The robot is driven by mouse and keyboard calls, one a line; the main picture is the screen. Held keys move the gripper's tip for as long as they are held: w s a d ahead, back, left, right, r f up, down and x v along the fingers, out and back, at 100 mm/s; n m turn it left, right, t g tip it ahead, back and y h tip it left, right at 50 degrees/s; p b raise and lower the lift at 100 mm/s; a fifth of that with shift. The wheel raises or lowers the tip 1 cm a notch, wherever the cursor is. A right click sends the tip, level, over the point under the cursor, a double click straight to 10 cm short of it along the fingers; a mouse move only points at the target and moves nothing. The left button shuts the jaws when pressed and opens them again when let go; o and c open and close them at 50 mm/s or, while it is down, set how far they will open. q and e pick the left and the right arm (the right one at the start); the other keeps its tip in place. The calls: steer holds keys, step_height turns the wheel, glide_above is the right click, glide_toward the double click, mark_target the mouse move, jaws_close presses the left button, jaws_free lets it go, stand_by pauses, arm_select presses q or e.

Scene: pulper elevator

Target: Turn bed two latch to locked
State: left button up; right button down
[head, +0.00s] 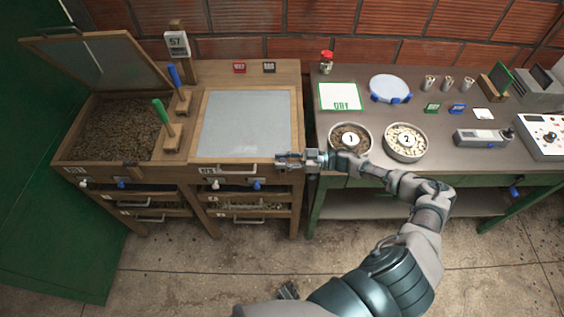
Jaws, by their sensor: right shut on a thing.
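Bed two (243,124) is the wooden bed in the middle, with a flat grey lid lying closed on it. My right gripper (284,160) is at the front right corner of this bed. It is shut on the small bed two latch, which the fingers mostly hide, so I cannot tell which way the latch points. A dark gripper part (288,290), seemingly my left gripper, shows low in the picture near the floor; its jaws are unclear.
Bed one (70,160) at left has its lid (100,60) raised over brown material. Tools with a blue handle (174,76) and a green handle (161,110) stand between the beds. A dark table (460,92) at right holds bowls, cups and devices. Floor in front is clear.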

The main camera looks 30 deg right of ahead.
mark_target(284, 159)
arm_select(q)
steer(key=shift+w+r, duration=0.25)
arm_select(e)
steer(key=shift+w+d, duration=0.1)
steer(key=shift+d, duration=0.05)
steer(key=c, duration=1)
jaws_free()
arm_select(q)
steer(key=shift+d, duration=0.1)
arm_select(e)
steer(key=shift+o, duration=0.3)
step_height(284, 159, up, 10)
steer(key=shift+d+f, duration=0.1)
steer(key=shift+d, duration=0.05)
